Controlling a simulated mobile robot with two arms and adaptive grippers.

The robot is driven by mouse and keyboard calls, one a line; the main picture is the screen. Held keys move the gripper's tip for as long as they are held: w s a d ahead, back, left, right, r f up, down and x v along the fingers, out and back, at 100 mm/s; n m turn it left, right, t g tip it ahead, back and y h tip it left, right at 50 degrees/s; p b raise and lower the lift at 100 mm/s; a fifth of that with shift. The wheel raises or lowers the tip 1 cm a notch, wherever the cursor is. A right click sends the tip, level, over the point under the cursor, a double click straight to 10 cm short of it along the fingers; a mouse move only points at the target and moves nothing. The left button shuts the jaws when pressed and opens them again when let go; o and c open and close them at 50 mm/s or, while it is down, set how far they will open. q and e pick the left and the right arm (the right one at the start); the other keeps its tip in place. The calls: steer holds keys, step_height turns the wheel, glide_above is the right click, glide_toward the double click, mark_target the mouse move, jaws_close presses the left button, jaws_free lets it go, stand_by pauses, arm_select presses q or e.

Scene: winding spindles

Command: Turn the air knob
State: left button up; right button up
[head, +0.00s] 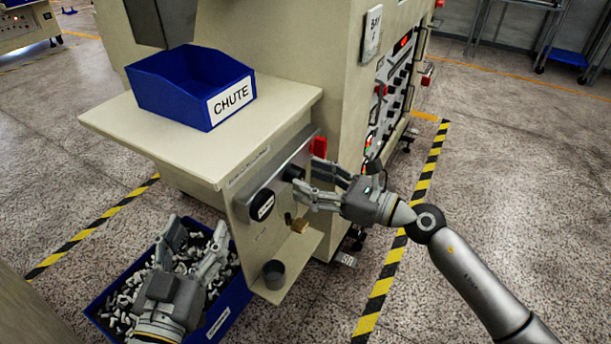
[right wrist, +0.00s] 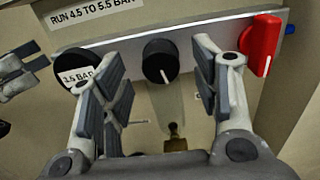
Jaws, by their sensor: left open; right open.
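The black air knob (right wrist: 160,61), with a white pointer line, is on the panel in the right wrist view, straight ahead between my right fingers. In the head view the knob (head: 292,173) shows just past the fingertips. My right gripper (head: 309,182) is open, its fingers on either side of the knob; contact cannot be told. A black round gauge (right wrist: 76,72) reading "1.5 BAR" is left of the knob, partly behind a finger. A label (right wrist: 92,31) above reads "RUN 4.5 TO 5.5 BAR". My left gripper (head: 197,243) is open and empty above a blue bin.
A red lever (right wrist: 261,44) is right of the knob, close to my right finger. A brass fitting (right wrist: 175,139) is below it. A grey cup (head: 274,273) stands on the lower ledge. The blue bin (head: 236,296) on the floor holds many small parts. A blue CHUTE box (head: 170,97) sits above.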

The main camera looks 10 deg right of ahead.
steer(key=shift+x, duration=1)
steer(key=c, duration=1)
steer(key=shift+r+m+p, duration=0.1)
steer(key=shift+m+p, duration=0.9)
steer(key=shift+p, duration=0.15)
steer(key=shift+d+m+p, duration=0.1)
steer(key=shift+m+p, duration=0.8)
steer(key=shift+m, duration=0.2)
arm_select(q)
steer(key=s+a+f+g+y, duration=0.1)
steer(key=s+a+f+g, duration=0.1)
steer(key=s+f+g, duration=0.2)
steer(key=s+a+f+g+y, duration=0.2)
steer(key=s+f+g, duration=0.3)
steer(key=f, duration=0.6)
steer(key=shift+s+a+f+n+g, duration=0.3)
steer(key=shift+a+g, duration=0.1)
steer(key=shift+g, duration=0.5)
arm_select(e)
steer(key=o, duration=1)
